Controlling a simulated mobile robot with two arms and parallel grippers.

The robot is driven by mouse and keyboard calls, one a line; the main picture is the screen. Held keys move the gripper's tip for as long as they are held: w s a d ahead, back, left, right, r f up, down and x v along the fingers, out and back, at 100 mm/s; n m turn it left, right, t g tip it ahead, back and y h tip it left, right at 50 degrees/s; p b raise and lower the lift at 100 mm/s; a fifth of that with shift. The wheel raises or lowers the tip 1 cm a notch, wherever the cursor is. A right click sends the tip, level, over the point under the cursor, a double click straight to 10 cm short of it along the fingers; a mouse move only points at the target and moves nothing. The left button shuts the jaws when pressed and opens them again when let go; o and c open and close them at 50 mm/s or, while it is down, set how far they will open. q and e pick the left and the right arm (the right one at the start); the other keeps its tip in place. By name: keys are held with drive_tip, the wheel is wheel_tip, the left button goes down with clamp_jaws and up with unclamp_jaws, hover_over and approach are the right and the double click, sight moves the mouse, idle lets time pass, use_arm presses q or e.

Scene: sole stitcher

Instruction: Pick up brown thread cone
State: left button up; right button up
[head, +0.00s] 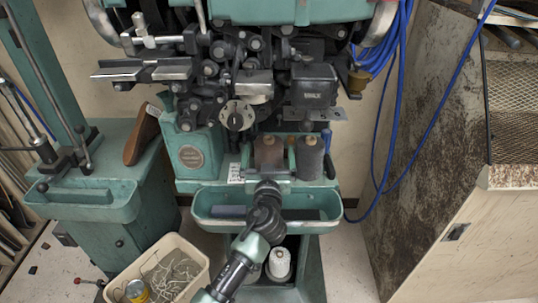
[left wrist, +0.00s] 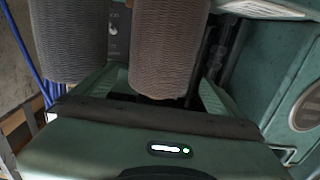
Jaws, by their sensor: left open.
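The brown thread cone (head: 268,153) stands upright on the teal machine's ledge, beside a dark grey thread cone (head: 310,158) to its right. My left gripper (head: 268,181) is just in front of the brown cone and hides its lower part in the head view. Whether a finger touches the brown cone cannot be told. My right gripper is not in view.
The teal tray (head: 215,222) of the machine lies under my left arm. Heavy machine parts (head: 255,85) overhang the cones. A white cone (head: 280,262) stands below. A beige bin (head: 165,275) with thread and a can sits at lower left. Blue cables (head: 385,150) hang at right.

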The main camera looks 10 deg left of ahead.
use_arm(q)
drive_tip(key=shift+x, duration=1.95)
drive_tip(key=shift+d, duration=0.1)
drive_tip(key=c, duration=1.7)
